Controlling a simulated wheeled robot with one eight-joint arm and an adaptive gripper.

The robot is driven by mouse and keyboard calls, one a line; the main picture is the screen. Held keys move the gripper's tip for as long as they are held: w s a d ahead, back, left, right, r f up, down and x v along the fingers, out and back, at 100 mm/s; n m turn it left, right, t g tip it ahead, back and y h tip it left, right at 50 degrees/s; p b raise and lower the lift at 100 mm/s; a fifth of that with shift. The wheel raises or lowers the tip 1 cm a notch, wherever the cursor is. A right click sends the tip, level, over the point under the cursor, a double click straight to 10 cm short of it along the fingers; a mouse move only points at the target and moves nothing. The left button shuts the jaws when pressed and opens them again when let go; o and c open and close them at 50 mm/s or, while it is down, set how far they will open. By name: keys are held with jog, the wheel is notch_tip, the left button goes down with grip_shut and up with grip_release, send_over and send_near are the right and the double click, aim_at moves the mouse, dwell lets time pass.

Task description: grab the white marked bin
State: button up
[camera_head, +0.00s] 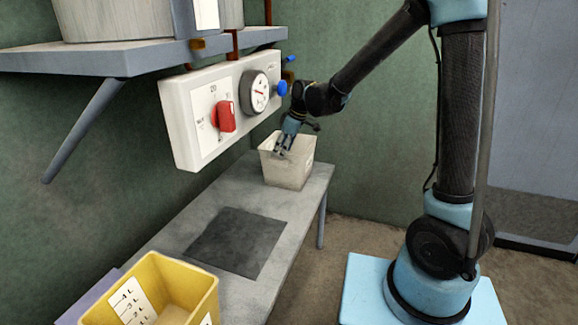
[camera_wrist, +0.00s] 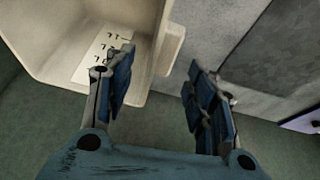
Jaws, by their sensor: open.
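The white bin (camera_head: 288,172) stands upright at the far end of the grey table. Its marks are not clear in the head view. My gripper (camera_head: 283,148) is at the bin's top, tilted down over its rim. In the wrist view the bin (camera_wrist: 172,38) fills the upper left, with a pale label (camera_wrist: 98,50) of dark marks on its inner wall. My gripper (camera_wrist: 160,75) is open there. Its left finger overlaps the bin's inside and its right finger is outside, over the grey surface. The bin's rim lies between them. I cannot tell whether either finger touches the bin.
A yellow bin (camera_head: 204,295) with litre marks stands at the table's near end. A dark mat (camera_head: 238,241) lies between the bins on the table (camera_head: 312,190). A white panel (camera_head: 180,123) with a red switch and gauge hangs close left of my gripper, under a shelf (camera_head: 110,58).

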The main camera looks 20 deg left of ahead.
aim_at(278, 160)
jog(key=shift+s+x, duration=0.2)
jog(key=shift+x, duration=2.85)
jog(key=shift+d+f, duration=0.1)
jog(key=shift+d, duration=0.1)
grip_shut()
